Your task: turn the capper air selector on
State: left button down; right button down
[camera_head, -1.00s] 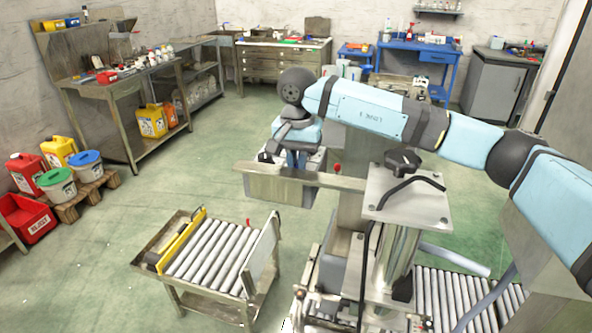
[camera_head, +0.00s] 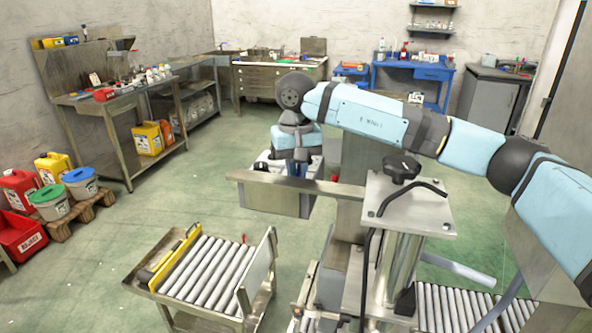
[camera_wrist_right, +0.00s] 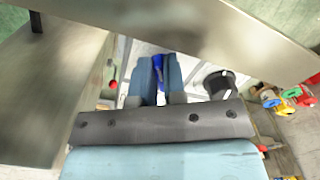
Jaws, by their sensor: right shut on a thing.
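My right gripper (camera_wrist_right: 159,62) reaches down behind a flat metal bar (camera_head: 330,187) of the capping machine, into the grey box (camera_head: 275,196) fixed there. In the right wrist view its two fingers are close together on a narrow bright blue handle (camera_wrist_right: 158,76), which looks like the air selector. In the head view the bar and box hide the fingertips (camera_head: 297,168) and the handle. Which way the handle points cannot be told. A black round knob (camera_wrist_right: 219,84) stands right of the fingers in the wrist view. My left gripper is out of view.
The metal bar (camera_wrist_right: 200,30) passes close to my right gripper. The machine's column with a black top knob (camera_head: 402,168) stands right of it. A roller cart (camera_head: 205,270) stands at the front left. Green floor lies open behind it.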

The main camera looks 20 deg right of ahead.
jog(key=c, duration=1.5)
grip_release()
jog(key=shift+o, duration=0.2)
jog(key=shift+r, duration=0.1)
notch_tip(320, 180, up, 14)
jog(key=shift+f, duration=0.25)
